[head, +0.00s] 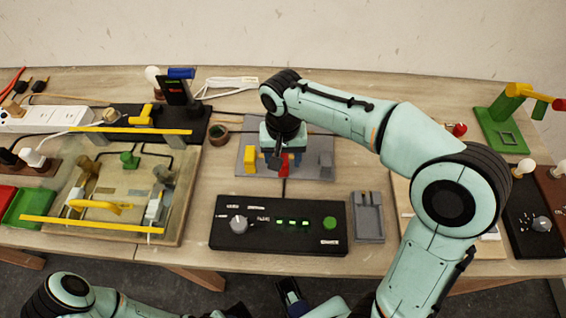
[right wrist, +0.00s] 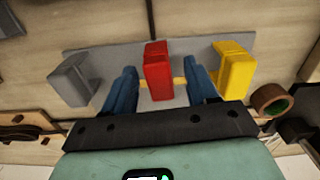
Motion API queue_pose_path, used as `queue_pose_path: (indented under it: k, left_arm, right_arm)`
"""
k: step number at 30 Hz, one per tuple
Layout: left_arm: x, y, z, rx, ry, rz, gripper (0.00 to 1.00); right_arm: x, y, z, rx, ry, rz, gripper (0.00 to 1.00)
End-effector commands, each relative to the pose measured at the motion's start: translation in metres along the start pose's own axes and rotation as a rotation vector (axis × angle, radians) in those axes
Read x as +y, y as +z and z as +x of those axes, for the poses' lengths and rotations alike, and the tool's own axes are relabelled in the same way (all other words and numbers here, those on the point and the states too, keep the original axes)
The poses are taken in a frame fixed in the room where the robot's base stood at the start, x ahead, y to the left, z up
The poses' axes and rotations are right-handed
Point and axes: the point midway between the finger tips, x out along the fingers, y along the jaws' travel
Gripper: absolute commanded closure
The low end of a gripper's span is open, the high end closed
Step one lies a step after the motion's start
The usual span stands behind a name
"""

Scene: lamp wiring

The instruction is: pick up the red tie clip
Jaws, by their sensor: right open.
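The red tie clip (right wrist: 158,72) stands upright on a grey plate (right wrist: 110,48) between a grey clip (right wrist: 72,82) and a yellow clip (right wrist: 232,68). My right gripper (right wrist: 160,76) is open, with one blue finger on each side of the red clip and visible gaps to it. In the head view the right gripper (head: 284,160) points down over the grey plate (head: 315,170) and hides most of the red clip. The yellow clip (head: 250,158) stands to its left there. My left gripper (head: 291,297) is partly visible at the bottom edge; its jaw opening is unclear.
A black control box (head: 280,243) with green lights stands in front of the plate. A small grey tray (head: 368,222) lies to its right. A wooden wiring board (head: 190,205) with yellow bars fills the left. A brown ring (head: 218,133) lies left of the plate.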

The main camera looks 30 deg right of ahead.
Motion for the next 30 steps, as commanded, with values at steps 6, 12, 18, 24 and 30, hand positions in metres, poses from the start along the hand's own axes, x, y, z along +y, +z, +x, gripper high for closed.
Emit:
queue_pose_path:
  k: [6, 12, 18, 24, 30]
  left_arm:
    - [0.0, 0.0, 0.0, 0.002, 0.001, 0.001, 0.57]
    - [0.0, 0.0, 0.0, 0.002, 0.0, 0.001, 0.57]
    - [0.0, -0.001, 0.0, 0.002, 0.0, 0.0, 0.57]
    - [0.0, 0.0, -0.001, 0.001, 0.0, 0.0, 0.57]
    - [0.001, 0.001, -0.004, -0.003, -0.001, 0.0, 0.57]
  right_arm:
    - [0.0, 0.0, 0.004, 0.0, 0.0, 0.001, 0.43]
    - [0.0, 0.0, 0.004, 0.0, 0.0, 0.001, 0.88]
    - [0.0, 0.0, 0.003, 0.0, 0.0, 0.0, 0.99]
    - [0.0, 0.0, 0.0, 0.001, -0.001, 0.0, 0.99]
    - [-0.001, -0.001, -0.02, 0.003, -0.003, 0.0, 0.99]
